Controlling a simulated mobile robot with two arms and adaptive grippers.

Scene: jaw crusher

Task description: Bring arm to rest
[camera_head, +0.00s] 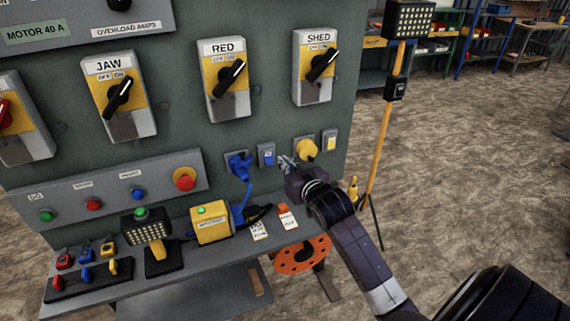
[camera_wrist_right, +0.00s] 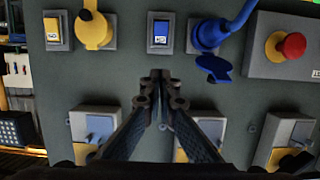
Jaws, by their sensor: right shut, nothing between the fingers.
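My right arm (camera_head: 365,252) comes in from the lower right in the head view. Its gripper (camera_head: 287,164) is shut and empty in front of the grey control panel (camera_head: 270,122). In the right wrist view the two fingers of the gripper (camera_wrist_right: 161,78) meet at their tips, with nothing between them. The tips appear just beside a small blue switch (camera_wrist_right: 160,33), which also shows in the head view (camera_head: 267,155). I cannot tell whether they touch the panel. My left gripper is not in view.
A blue plug (camera_head: 240,166) with a cable and a yellow round socket cover (camera_head: 306,149) flank the gripper. Below is a shelf with a yellow box (camera_head: 210,224) and tags. A lamp on a yellow pole (camera_head: 385,120) stands to the right. Open floor lies beyond.

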